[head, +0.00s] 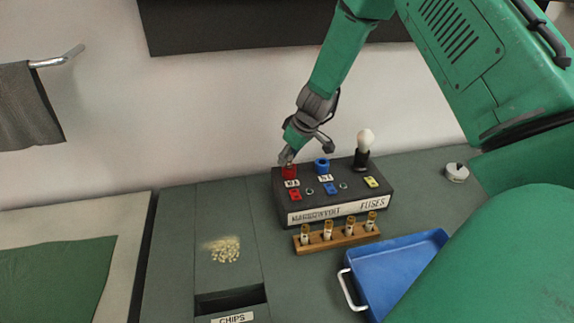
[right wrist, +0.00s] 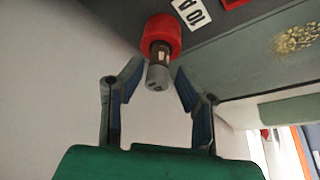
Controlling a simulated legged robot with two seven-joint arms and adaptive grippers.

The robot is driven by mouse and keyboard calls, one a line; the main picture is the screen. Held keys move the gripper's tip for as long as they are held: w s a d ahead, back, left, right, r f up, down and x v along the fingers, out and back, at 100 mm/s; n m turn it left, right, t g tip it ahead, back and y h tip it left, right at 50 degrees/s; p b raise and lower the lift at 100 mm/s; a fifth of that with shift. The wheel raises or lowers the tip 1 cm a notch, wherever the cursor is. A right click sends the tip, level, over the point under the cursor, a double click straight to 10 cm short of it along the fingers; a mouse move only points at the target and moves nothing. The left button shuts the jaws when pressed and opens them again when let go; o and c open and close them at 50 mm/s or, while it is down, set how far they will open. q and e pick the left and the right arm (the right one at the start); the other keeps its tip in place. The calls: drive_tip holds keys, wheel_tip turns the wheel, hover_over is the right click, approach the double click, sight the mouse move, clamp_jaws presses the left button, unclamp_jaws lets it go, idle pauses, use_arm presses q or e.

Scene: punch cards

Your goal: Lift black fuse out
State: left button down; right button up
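In the right wrist view, a fuse (right wrist: 158,72) with a dark grey end and a dark, brownish body stands out of a red holder (right wrist: 161,32). The red holder also shows in the head view (head: 289,172), at the back left of the black fuse box (head: 325,192); the fuse in it is mostly hidden there by my gripper. My right gripper (head: 305,151) is over the red holder, fingers pointing down at it. In the right wrist view its fingers (right wrist: 159,82) are spread on both sides of the fuse end, with gaps. My left gripper is out of view.
A blue holder (head: 322,164) and a white bulb (head: 365,140) stand on the box. A wooden rack (head: 338,239) with several fuses lies in front. A blue tray (head: 395,270) is at right. A chips slot (head: 230,300) and crumbs (head: 224,250) are at left.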

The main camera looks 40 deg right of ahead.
drive_tip(key=shift+d+f, duration=0.1)
drive_tip(key=shift+d, duration=0.2)
clamp_jaws()
drive_tip(key=shift+s+d+f, duration=0.1)
drive_tip(key=shift+d, duration=0.1)
drive_tip(key=shift+a, duration=0.3)
drive_tip(key=shift+a+r, duration=0.1)
drive_tip(key=shift+r, duration=0.3)
drive_tip(key=r, duration=0.8)
drive_tip(key=shift+d+r+b, duration=0.25)
drive_tip(key=shift+r+b, duration=0.05)
drive_tip(key=shift+b, duration=0.05)
drive_tip(key=shift+a+r, duration=0.25)
drive_tip(key=shift+r, duration=0.15)
